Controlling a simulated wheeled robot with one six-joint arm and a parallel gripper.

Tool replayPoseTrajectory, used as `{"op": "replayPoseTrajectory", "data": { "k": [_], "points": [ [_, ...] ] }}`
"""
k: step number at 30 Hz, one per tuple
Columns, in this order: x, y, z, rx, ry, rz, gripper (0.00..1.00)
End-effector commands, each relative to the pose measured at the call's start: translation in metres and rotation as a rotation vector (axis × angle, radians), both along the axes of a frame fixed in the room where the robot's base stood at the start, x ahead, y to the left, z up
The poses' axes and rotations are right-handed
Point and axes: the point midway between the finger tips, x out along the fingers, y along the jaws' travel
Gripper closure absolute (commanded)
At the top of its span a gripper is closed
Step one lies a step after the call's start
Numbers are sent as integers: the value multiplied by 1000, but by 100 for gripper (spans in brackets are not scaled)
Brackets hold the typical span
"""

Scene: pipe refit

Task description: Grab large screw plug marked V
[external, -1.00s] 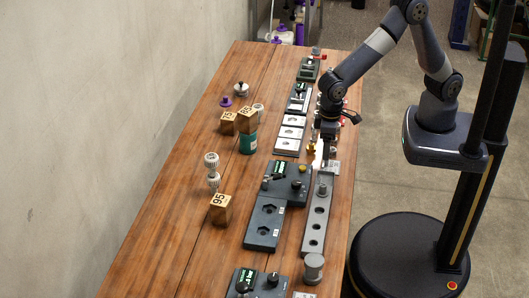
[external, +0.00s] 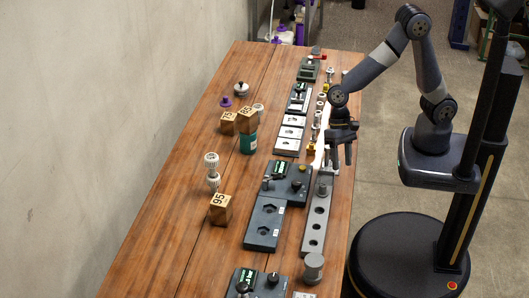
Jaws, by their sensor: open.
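No letter V can be read in this view, so I cannot tell which part is the plug marked V. A large grey cylindrical plug (external: 313,266) stands at the table's near right. A smaller grey plug (external: 322,189) stands at the far end of a grey rail with holes (external: 317,225). A row of small metal and brass fittings (external: 311,146) runs along the right side, partly hidden by my arm. My gripper (external: 341,160) is open and empty, pointing down near the table's right edge, beyond the far end of the rail.
Dark fixture plates (external: 264,224) with knobs and gauges line the middle right. Wooden number blocks (external: 220,208), a green cylinder (external: 249,141), white ribbed fittings (external: 212,168) and a purple part (external: 226,102) stand further left. The table's left side is mostly clear.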

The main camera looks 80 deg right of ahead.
Motion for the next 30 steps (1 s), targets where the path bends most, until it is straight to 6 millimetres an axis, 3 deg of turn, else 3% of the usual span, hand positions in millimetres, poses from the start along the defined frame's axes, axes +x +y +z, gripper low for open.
{"op": "replayPoseTrajectory", "data": {
  "k": [1,3,11,18,25,30],
  "points": [
    [-3,-3,-21,44,32,-81,51],
    [-6,-4,-29,112,80,-195,51],
    [-3,-15,-55,370,239,-619,51],
    [12,-38,-74,610,357,-980,51],
    [21,-55,-77,733,406,-1150,51],
    [25,-51,-79,752,417,-1174,51]
  ]
}}
